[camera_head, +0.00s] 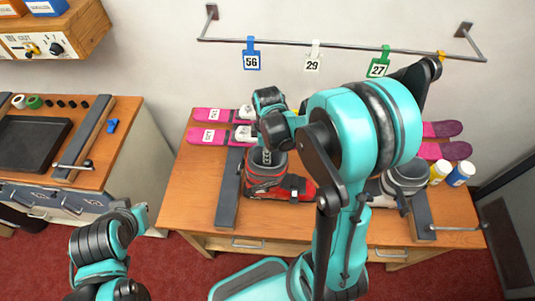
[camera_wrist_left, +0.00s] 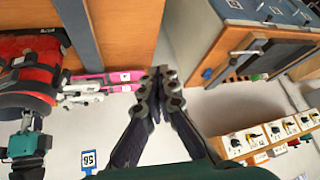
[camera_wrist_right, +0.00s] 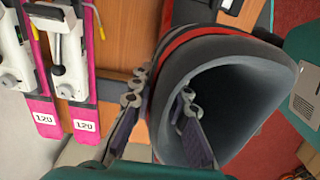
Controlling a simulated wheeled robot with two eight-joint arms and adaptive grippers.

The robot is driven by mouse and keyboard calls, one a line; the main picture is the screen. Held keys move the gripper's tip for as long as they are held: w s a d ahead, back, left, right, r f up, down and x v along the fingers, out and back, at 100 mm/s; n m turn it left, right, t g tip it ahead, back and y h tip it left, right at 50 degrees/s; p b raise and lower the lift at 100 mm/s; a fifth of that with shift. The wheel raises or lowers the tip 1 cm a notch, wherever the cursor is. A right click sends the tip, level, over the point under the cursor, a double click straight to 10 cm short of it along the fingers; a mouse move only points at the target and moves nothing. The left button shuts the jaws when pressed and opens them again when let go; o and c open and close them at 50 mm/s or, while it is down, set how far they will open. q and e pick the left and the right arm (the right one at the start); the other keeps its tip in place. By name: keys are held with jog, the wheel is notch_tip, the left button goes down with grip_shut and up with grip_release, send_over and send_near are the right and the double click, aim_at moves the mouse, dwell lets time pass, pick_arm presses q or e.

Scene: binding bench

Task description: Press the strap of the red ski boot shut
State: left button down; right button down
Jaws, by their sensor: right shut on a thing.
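The red ski boot (camera_head: 263,183) stands on the wooden bench between dark bars. It also shows at the left of the left wrist view (camera_wrist_left: 35,75). In the right wrist view its dark, open cuff (camera_wrist_right: 235,70) fills the right side. My right gripper (camera_wrist_right: 160,100) is shut on the cuff wall, with one finger inside the opening and one outside. In the head view this gripper (camera_head: 267,157) is at the boot's top. I cannot make out the strap or whether it is shut. My left gripper (camera_wrist_left: 160,75) is shut and empty, away from the boot.
A grey and white boot (camera_head: 405,178) stands further right on the bench (camera_head: 200,165), near a yellow bottle (camera_head: 439,174) and a blue bottle (camera_head: 460,175). Pink skis (camera_head: 212,136) lie behind. A rail (camera_head: 340,48) with numbered tags hangs on the wall. A second bench (camera_head: 100,165) is at left.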

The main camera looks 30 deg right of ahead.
pick_arm(q)
jog(key=s+d+f+m+h, duration=0.1)
jog(key=s+d+f+m, duration=0.15)
jog(key=d+m, duration=0.55)
jog(key=s+d+f+m+h, duration=0.1)
jog(key=s+d+m, duration=0.2)
jog(key=d+m, duration=0.55)
jog(key=s+d+f+m+h, duration=0.25)
jog(key=d+m, duration=0.35)
jog(key=d, duration=0.5)
jog(key=x, duration=0.7)
jog(key=shift+f+g+y, duration=0.3)
jog(key=shift+f+y, duration=0.05)
jog(key=shift+y, duration=0.1)
jog(key=shift+w+n, duration=0.1)
jog(key=shift+n, duration=0.15)
jog(key=s+a, duration=0.1)
jog(key=s, duration=0.2)
jog(key=s+a, duration=0.1)
jog(key=shift+s+a, duration=0.15)
jog(key=shift+a, duration=0.15)
jog(key=v, duration=1.2)
